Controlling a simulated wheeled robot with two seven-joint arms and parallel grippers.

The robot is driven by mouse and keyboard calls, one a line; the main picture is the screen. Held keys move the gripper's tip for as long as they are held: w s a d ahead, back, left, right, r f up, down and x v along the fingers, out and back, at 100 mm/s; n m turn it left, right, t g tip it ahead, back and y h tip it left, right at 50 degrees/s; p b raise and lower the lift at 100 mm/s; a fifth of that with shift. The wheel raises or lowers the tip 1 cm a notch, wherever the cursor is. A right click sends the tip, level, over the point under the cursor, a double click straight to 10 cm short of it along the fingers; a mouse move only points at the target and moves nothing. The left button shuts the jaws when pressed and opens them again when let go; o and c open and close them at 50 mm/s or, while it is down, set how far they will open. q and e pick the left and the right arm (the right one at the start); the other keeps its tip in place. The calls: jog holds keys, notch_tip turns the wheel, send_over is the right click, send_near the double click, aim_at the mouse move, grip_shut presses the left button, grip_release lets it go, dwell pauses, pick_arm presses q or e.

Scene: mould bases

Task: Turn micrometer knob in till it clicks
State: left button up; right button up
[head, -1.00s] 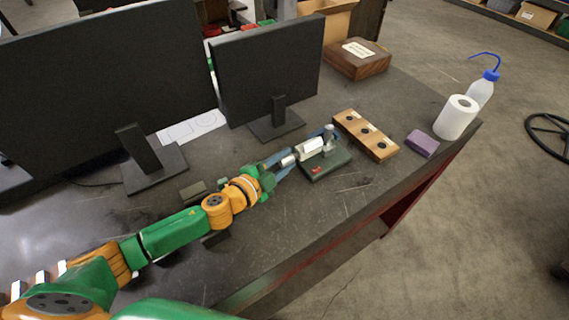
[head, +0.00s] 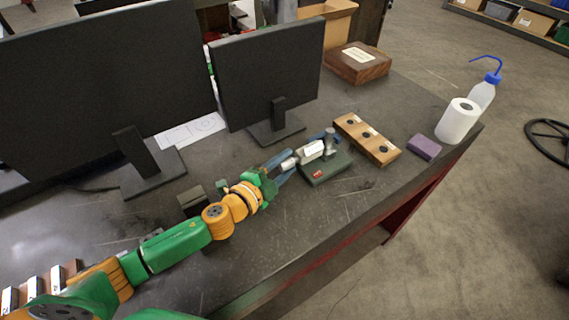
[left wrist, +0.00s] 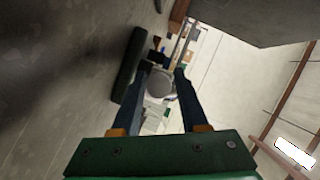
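The micrometer (head: 312,151) is held on a small dark green stand (head: 328,170) with a red label, on the dark desk. Its pale knob (head: 288,163) points toward my left gripper (head: 279,167). In the left wrist view, the knob's round end (left wrist: 159,84) shows between the two fingers of that gripper (left wrist: 164,75). The fingers stand apart, one on each side of the knob; I cannot tell whether either touches it. Part of the stand (left wrist: 128,65) shows left of the fingers. My right gripper is not in view.
A wooden block with dark holes (head: 367,138) lies just right of the stand. A purple block (head: 424,147), a paper roll (head: 458,121) and a wash bottle (head: 483,92) are farther right. Two monitors (head: 268,75) stand behind. The desk in front of the stand is clear.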

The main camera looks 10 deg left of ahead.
aim_at(281, 169)
pick_arm(q)
jog(key=shift+o, duration=0.8)
jog(key=shift+s+a+f, duration=0.1)
jog(key=shift+s+a, duration=0.05)
jog(key=shift+s, duration=0.1)
jog(key=b+v, duration=0.1)
jog(key=v, duration=0.4)
jog(key=shift+s+a+b, duration=0.15)
jog(key=shift+s+b, duration=0.15)
jog(key=shift+s+a+r, duration=0.15)
jog(key=shift+s+r, duration=0.05)
jog(key=shift+s, duration=0.2)
jog(key=shift+w, duration=0.1)
